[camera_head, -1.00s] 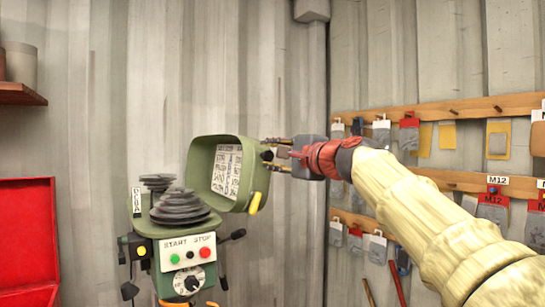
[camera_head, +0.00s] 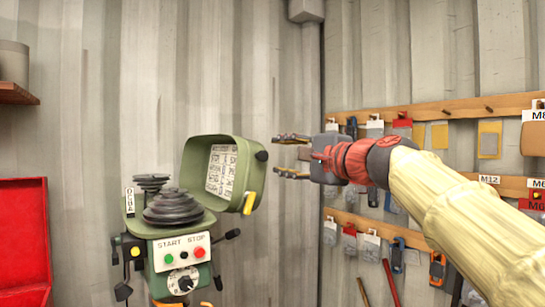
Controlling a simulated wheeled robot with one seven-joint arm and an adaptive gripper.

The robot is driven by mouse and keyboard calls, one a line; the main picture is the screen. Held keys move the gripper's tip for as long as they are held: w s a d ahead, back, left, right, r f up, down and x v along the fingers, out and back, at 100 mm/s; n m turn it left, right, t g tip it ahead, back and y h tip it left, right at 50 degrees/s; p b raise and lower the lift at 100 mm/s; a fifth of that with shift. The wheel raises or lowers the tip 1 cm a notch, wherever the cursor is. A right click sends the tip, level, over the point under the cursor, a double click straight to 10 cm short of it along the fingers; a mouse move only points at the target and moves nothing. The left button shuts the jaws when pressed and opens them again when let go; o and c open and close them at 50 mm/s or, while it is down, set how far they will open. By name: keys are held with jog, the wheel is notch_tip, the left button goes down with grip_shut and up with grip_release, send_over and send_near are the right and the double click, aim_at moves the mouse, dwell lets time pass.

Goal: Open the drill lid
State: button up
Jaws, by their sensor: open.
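The green drill press (camera_head: 178,265) stands at the lower middle left, with a START/STOP panel of green and red buttons on its front. Its green lid (camera_head: 238,185) is swung up and open to the right, with a white label sheet (camera_head: 221,170) inside it and a yellow piece at its lower right. The dark stepped pulleys (camera_head: 178,207) under the lid are exposed. My gripper (camera_head: 283,155) is to the right of the lid, fingers spread and pointing left. It is empty and appears apart from the lid.
A red metal box or cabinet (camera_head: 22,235) stands at the left edge. A wooden shelf (camera_head: 15,94) with a pot is above it. Wooden tool racks (camera_head: 450,110) with hanging tools and tags line the right wall. The corrugated wall behind the drill is bare.

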jog(key=v, duration=0.4)
jog(key=shift+s, duration=0.1)
notch_tip(320, 180, down, 16)
jog(key=d+n+g+h, duration=0.2)
jog(key=n+g+h, duration=0.1)
jog(key=n, duration=0.1)
jog(key=s+d+f+n+g+h+b, duration=0.1)
jog(key=s+d+f+n+g+h, duration=0.1)
jog(key=s+f, duration=0.8)
jog(key=s+d+f+n+g+h+b, duration=0.1)
jog(key=s+d+f+n, duration=0.3)
jog(key=s+f, duration=0.7)
jog(key=s+d+f+n+g+h+b, duration=0.2)
jog(key=s+f, duration=0.8)
jog(key=f, duration=0.8)
jog(key=shift+s+d+f+n+g+h, duration=0.25)
jog(key=shift+d+n+g+h, duration=0.25)
jog(key=shift+g+h, duration=0.3)
jog(key=shift+a+r, duration=0.1)
